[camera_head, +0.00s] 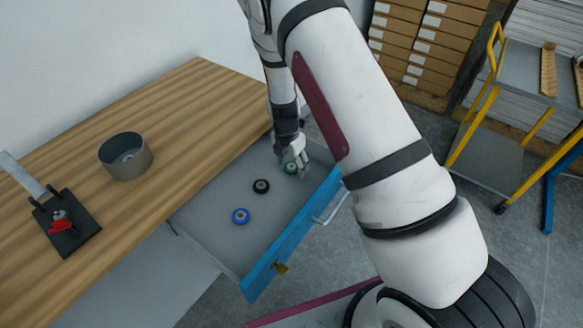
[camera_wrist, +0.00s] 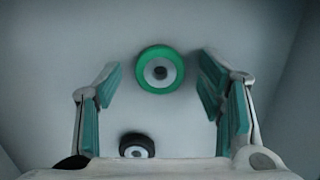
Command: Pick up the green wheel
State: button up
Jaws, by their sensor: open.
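The green wheel (camera_head: 290,169) lies in the open drawer (camera_head: 215,212), partly hidden by my gripper in the head view. In the wrist view the green wheel (camera_wrist: 160,69) shows a green rim with a pale hub and dark centre. My gripper (camera_head: 294,163) is in the drawer's far end, over the wheel. In the wrist view my gripper's fingers (camera_wrist: 160,95) are spread apart, one on each side of the green wheel, with clear gaps. The wheel is a little beyond the middle between them. Nothing is held.
A black wheel (camera_head: 261,186) and a blue wheel (camera_head: 241,216) lie nearer in the drawer; the black wheel (camera_wrist: 136,146) also shows in the wrist view. The drawer's blue front (camera_head: 290,240) and side walls bound the space. A grey bowl (camera_head: 125,156) stands on the wooden worktop.

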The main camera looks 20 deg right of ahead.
jog(key=c, duration=1.1)
